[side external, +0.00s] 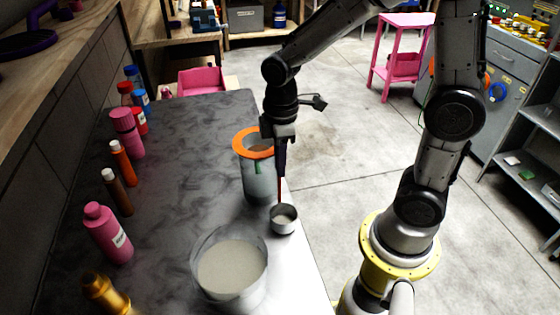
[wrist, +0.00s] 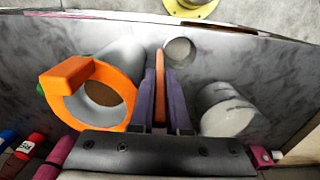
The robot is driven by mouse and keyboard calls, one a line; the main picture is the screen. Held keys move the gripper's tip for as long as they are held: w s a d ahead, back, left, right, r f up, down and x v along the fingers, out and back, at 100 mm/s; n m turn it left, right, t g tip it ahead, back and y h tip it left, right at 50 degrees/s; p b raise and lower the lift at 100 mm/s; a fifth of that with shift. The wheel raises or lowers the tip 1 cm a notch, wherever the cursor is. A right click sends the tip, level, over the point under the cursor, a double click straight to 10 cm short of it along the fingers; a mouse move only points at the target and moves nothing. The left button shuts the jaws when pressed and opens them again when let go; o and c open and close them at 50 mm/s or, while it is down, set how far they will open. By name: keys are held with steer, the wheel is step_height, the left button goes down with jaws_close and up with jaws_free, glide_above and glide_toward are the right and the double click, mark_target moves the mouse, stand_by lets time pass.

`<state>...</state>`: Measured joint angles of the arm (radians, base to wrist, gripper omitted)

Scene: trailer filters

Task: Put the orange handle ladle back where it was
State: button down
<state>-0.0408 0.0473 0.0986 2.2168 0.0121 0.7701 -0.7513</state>
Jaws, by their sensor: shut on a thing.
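My gripper (side external: 282,160) is shut on the orange handle of the ladle. The handle (wrist: 160,85) stands between the dark purple fingers in the wrist view. The ladle hangs upright with its round grey cup (side external: 284,221) at the bottom, near the table's right edge. The cup also shows in the wrist view (wrist: 180,50). Whether it touches the table is unclear. A grey cylindrical container with an orange rim (side external: 240,145) stands just behind and left of the ladle. A whitish bucket of pale grey material (side external: 208,290) stands in front of the ladle.
Several bottles, including a pink one (side external: 108,235), line the left side of the dark table (side external: 170,190). A gold bottle (side external: 105,295) stands at the front left. The table's middle is clear. A pink stool (side external: 400,65) is on the floor beyond.

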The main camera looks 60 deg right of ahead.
steer(key=shift+f, duration=0.15)
steer(key=c, duration=0.9)
jaws_free()
step_height(320, 180, up, 12)
steer(key=shift+f, duration=0.25)
steer(key=shift+d+r, duration=0.1)
steer(key=shift+r, duration=0.2)
steer(key=shift+s+d+f+m+t, duration=0.15)
steer(key=shift+s+m+t, duration=0.75)
steer(key=shift+s+m, duration=0.9)
steer(key=shift+s+d+r+m+t, duration=0.1)
steer(key=shift+s+d+m+t, duration=0.15)
steer(key=shift+s+m+t, duration=1.5)
steer(key=shift+s+d+f+m+t, duration=0.15)
steer(key=shift+s+m, duration=0.8)
steer(key=shift+s, duration=1.8)
